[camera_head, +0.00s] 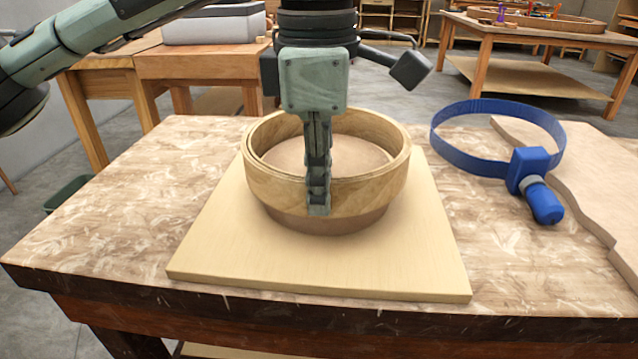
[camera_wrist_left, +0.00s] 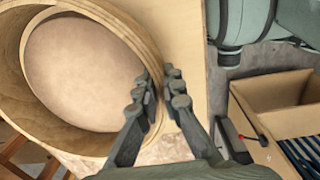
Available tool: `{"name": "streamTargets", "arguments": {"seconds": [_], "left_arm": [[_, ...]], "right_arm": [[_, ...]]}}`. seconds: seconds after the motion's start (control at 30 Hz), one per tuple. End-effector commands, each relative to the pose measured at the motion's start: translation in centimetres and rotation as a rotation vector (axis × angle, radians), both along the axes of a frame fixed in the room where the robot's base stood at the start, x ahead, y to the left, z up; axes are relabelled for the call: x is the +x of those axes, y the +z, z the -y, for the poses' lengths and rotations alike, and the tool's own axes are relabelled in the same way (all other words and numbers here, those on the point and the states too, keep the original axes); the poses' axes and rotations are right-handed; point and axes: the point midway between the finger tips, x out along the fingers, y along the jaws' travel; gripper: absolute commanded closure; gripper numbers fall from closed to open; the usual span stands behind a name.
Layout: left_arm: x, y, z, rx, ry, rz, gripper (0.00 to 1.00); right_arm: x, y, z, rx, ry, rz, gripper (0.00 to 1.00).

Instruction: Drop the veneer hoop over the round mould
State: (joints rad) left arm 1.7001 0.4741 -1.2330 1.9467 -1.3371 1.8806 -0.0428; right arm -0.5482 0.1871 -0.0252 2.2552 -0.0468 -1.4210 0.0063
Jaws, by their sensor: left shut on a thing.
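The veneer hoop (camera_head: 270,188) is a pale wooden ring around the round mould (camera_head: 355,160). The mould's flat tan top shows inside the hoop, below the rim, and its darker side shows under the hoop's near edge, so the hoop sits above the board there. My left gripper (camera_head: 318,200) points down and is shut on the hoop's near wall. In the left wrist view the fingers (camera_wrist_left: 157,97) straddle the wall of the hoop (camera_wrist_left: 75,143), with the mould top (camera_wrist_left: 80,70) inside it. My right gripper is not in view.
The mould stands on a pale square board (camera_head: 215,255) on a worn workbench (camera_head: 110,205). A blue strap clamp (camera_head: 528,170) lies to the right, beside a wavy-edged tan sheet (camera_head: 590,190). The bench is clear to the left. An open wooden box (camera_wrist_left: 270,100) shows in the wrist view.

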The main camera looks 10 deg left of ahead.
Motion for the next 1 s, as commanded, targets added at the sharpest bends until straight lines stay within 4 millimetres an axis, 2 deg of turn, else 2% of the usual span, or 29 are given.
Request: {"name": "streamTargets", "arguments": {"seconds": [0.03, 0.07, 0.23, 0.83, 1.0], "left_arm": [[-0.5, -1.3, 0.1, 0.012, -0.011, -0.026, 1.0], [-0.5, -1.3, 0.1, 0.012, -0.011, -0.026, 0.89], [-0.5, -1.3, 0.1, 0.011, -0.011, -0.026, 0.69], [-0.3, -0.8, 0.0, 0.01, -0.004, -0.018, 0.69], [-0.2, 0.5, 0.0, 0.009, -0.002, -0.013, 0.69]], "right_arm": [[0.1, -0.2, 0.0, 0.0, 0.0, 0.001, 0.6], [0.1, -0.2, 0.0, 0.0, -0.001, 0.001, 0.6], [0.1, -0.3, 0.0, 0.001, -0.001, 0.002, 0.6], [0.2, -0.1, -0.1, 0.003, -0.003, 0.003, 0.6], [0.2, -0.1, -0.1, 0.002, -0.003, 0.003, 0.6]]}}
